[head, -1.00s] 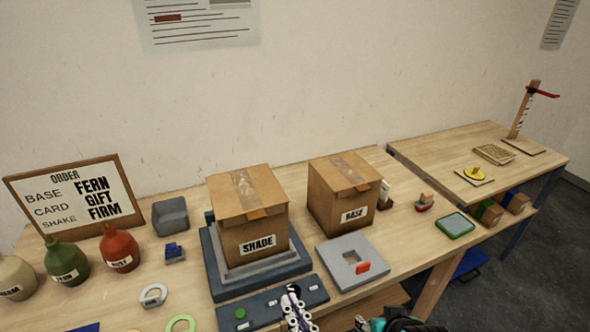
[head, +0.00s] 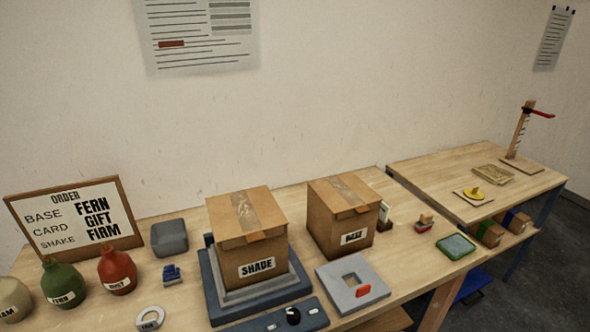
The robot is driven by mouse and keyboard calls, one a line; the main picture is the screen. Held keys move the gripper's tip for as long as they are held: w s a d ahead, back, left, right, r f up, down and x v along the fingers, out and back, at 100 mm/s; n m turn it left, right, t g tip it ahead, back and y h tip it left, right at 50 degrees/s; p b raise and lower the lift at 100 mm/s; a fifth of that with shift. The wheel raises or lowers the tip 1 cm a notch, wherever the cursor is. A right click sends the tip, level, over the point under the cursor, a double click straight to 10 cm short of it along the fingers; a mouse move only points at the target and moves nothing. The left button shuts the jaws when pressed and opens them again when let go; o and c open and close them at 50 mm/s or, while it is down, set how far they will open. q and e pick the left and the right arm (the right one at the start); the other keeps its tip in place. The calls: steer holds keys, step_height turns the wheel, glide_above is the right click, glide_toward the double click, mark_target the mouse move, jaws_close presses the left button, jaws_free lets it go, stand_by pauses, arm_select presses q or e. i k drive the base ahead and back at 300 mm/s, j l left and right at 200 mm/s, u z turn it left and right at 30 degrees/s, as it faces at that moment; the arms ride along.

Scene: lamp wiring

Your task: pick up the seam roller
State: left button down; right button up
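I cannot surely identify the seam roller in the head view. A small red and grey piece with a tan top (head: 425,222) lies behind the green-rimmed tray; it is too small to tell what it is. A small blue piece (head: 172,273) lies left of the box marked SHADE (head: 249,240), and its kind is also unclear. Neither of my grippers is in view.
The SHADE box sits on a blue-grey stand (head: 213,300). Beside it are another closed box (head: 343,218), a grey plate with a square hole (head: 340,273) and a green-rimmed tray (head: 456,247). Bottles (head: 62,285) stand left. A second table (head: 440,175) stands right.

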mark_target(425, 222)
steer(key=z, duration=1.25)
steer(key=u, duration=0.35)
steer(key=i+l+u, duration=0.3)
steer(key=u, duration=0.15)
steer(key=i+l+u, duration=0.25)
steer(key=l+u, duration=0.15)
steer(key=l, duration=0.15)
steer(key=i+l, duration=0.15)
steer(key=l, duration=0.25)
steer(key=i+l+u, duration=0.1)
steer(key=l, duration=0.3)
steer(key=i+l, duration=0.25)
steer(key=l, duration=0.15)
steer(key=i+l+u, duration=0.1)
steer(key=l, duration=0.25)
steer(key=i+l, duration=0.15)
steer(key=l, duration=0.3)
steer(key=i+l, duration=0.15)
steer(key=l, duration=0.25)
steer(key=u, duration=0.05)
